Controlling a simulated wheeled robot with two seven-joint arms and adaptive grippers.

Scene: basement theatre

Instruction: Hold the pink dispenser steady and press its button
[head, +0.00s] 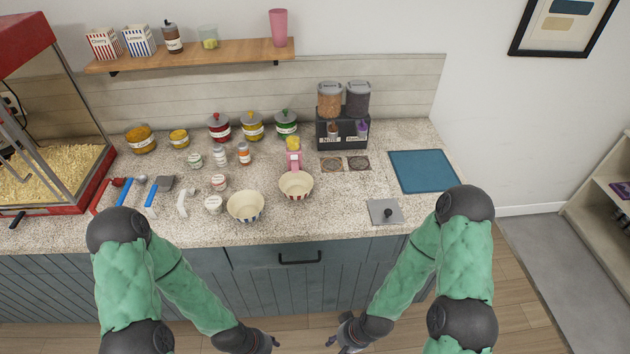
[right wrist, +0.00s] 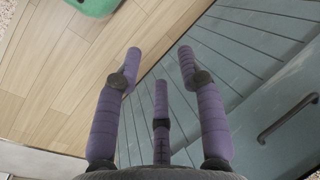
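The pink dispenser (head: 294,160) stands upright on the counter with a yellow top. My left gripper (head: 273,343) is low in front of the cabinet at the bottom of the head view, too small to tell open or shut. My right gripper (head: 335,342) is also low there, apart from the dispenser. In the right wrist view its purple fingers (right wrist: 160,62) are spread open and empty over floor and cabinet front.
A blue-marked bowl (head: 245,206) stands left of the dispenser, with several small jars beyond. A black twin-canister rack (head: 343,130) stands behind right.

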